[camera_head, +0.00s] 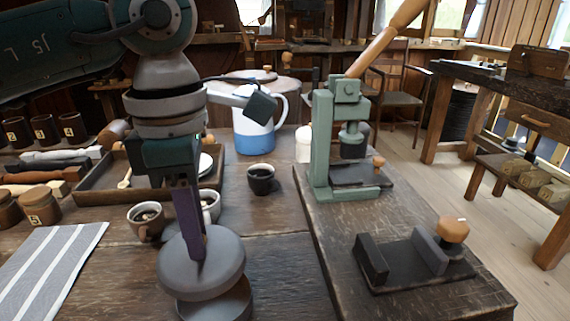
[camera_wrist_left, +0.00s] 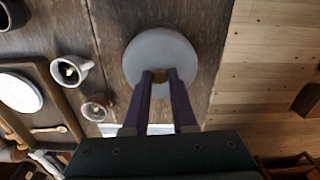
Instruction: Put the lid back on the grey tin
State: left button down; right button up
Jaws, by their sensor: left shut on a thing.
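The lid (camera_head: 185,268) is a round grey disc. My left gripper (camera_head: 198,255) points down and is shut on the lid's small knob. In the left wrist view, the fingers (camera_wrist_left: 161,76) meet on the brownish knob in front of the pale lid (camera_wrist_left: 160,45). The grey tin (camera_head: 228,303) is just below the lid in the head view, near the bottom edge, mostly covered by it. The lid sits a little to the left of the tin there. I cannot tell whether they touch. The tin is hidden in the left wrist view. My right gripper is not in view.
A brown cup (camera_head: 147,222) and a pale cup (camera_head: 209,207) stand close behind the lid. A black mug (camera_head: 262,180) is farther back. A green press (camera_head: 322,150) and a dark block holder (camera_head: 415,262) occupy the board on the right. A striped cloth (camera_head: 50,262) lies left.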

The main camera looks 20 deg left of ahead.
pick_arm(q)
jog(key=shift+d+f, duration=0.25)
jog(key=shift+f, duration=0.05)
jog(key=shift+w+f+b, duration=0.1)
jog(key=shift+f+b, duration=0.7)
notch_tip(320, 180, down, 4)
jog(key=b, duration=0.3)
jog(key=shift+f, duration=0.1)
jog(key=shift+f+b, duration=0.15)
jog(key=shift+b, duration=0.25)
jog(key=shift+f, duration=0.15)
dwell(0.9)
